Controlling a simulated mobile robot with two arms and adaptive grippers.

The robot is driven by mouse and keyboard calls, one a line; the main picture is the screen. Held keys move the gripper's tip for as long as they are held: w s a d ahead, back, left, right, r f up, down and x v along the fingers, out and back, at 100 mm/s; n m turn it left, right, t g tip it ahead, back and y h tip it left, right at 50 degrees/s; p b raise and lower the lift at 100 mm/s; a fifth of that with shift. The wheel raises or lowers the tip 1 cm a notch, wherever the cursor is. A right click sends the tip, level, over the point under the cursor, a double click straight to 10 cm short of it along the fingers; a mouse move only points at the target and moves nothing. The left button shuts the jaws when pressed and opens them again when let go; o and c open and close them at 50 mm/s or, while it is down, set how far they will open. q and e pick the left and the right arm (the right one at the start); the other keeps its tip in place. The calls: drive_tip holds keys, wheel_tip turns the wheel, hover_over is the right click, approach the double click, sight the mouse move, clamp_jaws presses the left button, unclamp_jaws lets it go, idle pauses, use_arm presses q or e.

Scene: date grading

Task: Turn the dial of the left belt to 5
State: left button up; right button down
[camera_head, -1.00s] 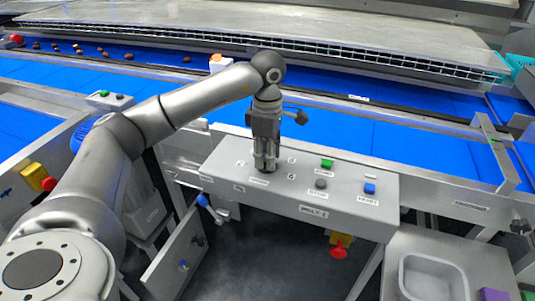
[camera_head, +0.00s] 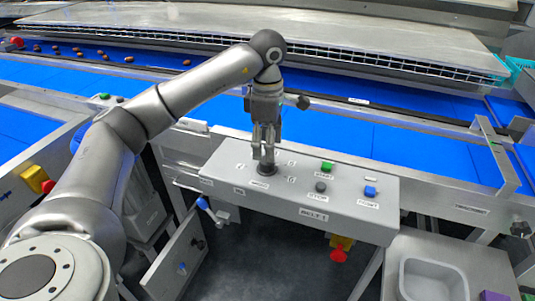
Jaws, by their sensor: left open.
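The dial (camera_head: 267,170) is a dark round knob on the left part of a grey sloped control box (camera_head: 335,200) labelled like "BELT 1". Number labels stand around it; they are too small to read surely. My left gripper (camera_head: 264,157) points down just above the dial, with its fingers open and the knob showing below them. I cannot tell whether the fingertips touch the knob. The dial's pointer is not clear. My right gripper is not in view.
Right of the dial on the box are a green button (camera_head: 327,167), a dark round button (camera_head: 320,187) and a blue button (camera_head: 370,190). A red emergency knob (camera_head: 338,255) hangs below. Blue belts (camera_head: 400,140) run behind, with dates (camera_head: 80,53) at far left. A metal tray (camera_head: 432,275) sits at lower right.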

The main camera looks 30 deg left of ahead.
use_arm(q)
wheel_tip(320, 180, up, 8)
drive_tip(key=shift+f, duration=0.25)
